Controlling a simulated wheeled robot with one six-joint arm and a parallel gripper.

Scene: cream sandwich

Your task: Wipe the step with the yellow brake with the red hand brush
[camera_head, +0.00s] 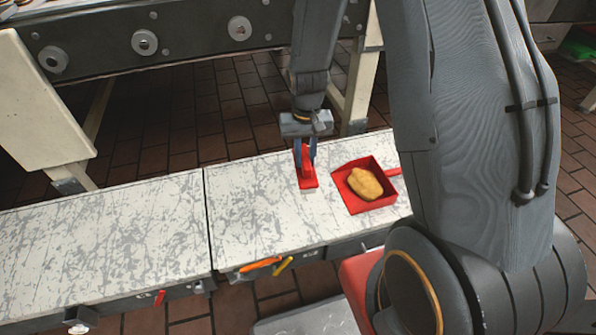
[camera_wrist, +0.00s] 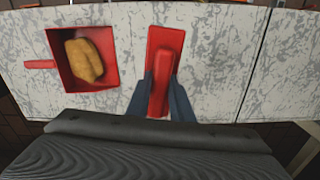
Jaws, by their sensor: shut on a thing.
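My gripper (camera_head: 306,153) is shut on the handle of the red hand brush (camera_head: 307,181). In the wrist view, the blue fingers of my gripper (camera_wrist: 162,98) sit on both sides of the handle, and the brush's wide red end (camera_wrist: 166,38) points away. The brush is upright over the right-hand step (camera_head: 260,215), which has a worn white top. I cannot tell whether it touches the top. The yellow brake (camera_head: 284,265) is on the front edge of this step, beside an orange lever (camera_head: 260,265). The bristles are hidden.
A red dustpan (camera_head: 343,190) holding a tan lump (camera_head: 364,184) lies on the same step, right of the brush. A left-hand step (camera_head: 100,240) with a red lever (camera_head: 160,297) adjoins across a narrow seam. A grey conveyor frame (camera_head: 190,35) stands behind. The step top left of the brush is clear.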

